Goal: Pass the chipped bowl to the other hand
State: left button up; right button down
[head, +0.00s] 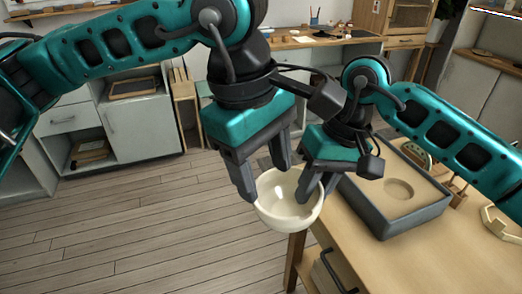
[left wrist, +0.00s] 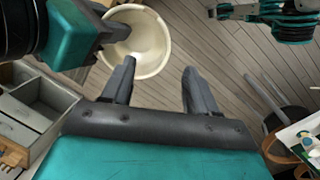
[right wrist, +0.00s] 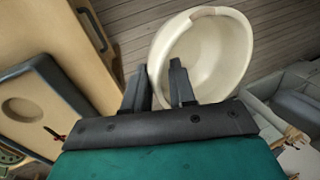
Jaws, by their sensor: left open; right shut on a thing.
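The cream chipped bowl (head: 287,212) is held in the air, off the left edge of the wooden table. My right gripper (head: 317,190) is shut on its right rim. In the right wrist view, one finger lies over the inside of the bowl (right wrist: 208,60); a pale brown notch shows in its top rim. My left gripper (head: 262,180) is open and empty, with its fingers at the bowl's left and far side. In the left wrist view the bowl (left wrist: 150,45) lies up and left of the open fingers (left wrist: 158,70). Whether a left finger touches it I cannot tell.
The wooden table (head: 365,245) fills the lower right. A grey-rimmed tray (head: 412,222) with a round recess stands on it. A white cabinet (head: 145,127) and a back workbench (head: 320,40) stand behind. Plank floor (head: 130,230) is clear below and left of the bowl.

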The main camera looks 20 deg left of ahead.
aim_at(273, 212)
pick_arm(q)
jog(key=f, duration=0.3)
jog(key=d+f, duration=0.1)
jog(key=f, duration=0.5)
jog(key=shift+w+d+f, duration=0.15)
jog(key=shift+w+d, duration=0.05)
jog(key=shift+w, duration=0.2)
jog(key=c, duration=0.9)
grip_shut()
pick_arm(e)
jog(key=c, duration=0.8)
grip_release()
jog(key=shift+c, duration=0.2)
jog(key=shift+r, duration=0.1)
jog(key=v, duration=1.2)
jog(key=shift+a, duration=0.1)
